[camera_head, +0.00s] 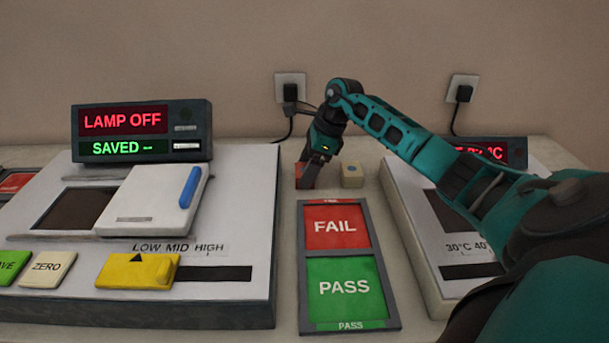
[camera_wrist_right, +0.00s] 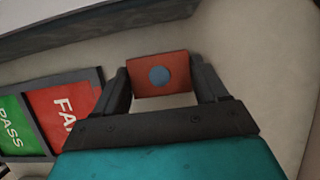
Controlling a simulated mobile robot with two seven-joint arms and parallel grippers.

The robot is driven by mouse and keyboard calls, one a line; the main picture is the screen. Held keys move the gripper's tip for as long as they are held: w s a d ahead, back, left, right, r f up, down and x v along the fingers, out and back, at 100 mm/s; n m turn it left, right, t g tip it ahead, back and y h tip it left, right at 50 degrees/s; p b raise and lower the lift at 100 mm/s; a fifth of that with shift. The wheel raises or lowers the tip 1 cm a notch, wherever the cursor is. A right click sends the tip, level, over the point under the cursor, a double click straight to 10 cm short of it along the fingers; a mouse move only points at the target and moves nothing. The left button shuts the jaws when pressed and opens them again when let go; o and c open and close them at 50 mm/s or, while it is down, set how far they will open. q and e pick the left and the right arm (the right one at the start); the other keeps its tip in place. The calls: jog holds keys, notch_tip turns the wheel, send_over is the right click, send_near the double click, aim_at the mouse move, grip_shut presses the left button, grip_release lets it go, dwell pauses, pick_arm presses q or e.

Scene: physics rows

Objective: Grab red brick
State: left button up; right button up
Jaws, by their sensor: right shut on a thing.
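The red brick (camera_wrist_right: 150,82) has a round blue-grey spot on its face. In the right wrist view it sits between the two fingers of my right gripper (camera_wrist_right: 160,85), which is shut on it. In the head view the right gripper (camera_head: 307,178) points down behind the FAIL/PASS tray, and a small red part of the brick (camera_head: 299,170) shows by the fingers. The fingers hide most of the brick there, and I cannot tell whether it touches the table. My left gripper is not in view.
The tray with red FAIL and green PASS fields (camera_head: 391,302) lies in front. A device with a LAMP OFF display (camera_head: 140,130) is at left, another panel (camera_head: 400,200) at right.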

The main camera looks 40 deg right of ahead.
jog(key=shift+c, duration=0.9)
jog(key=shift+r, duration=0.15)
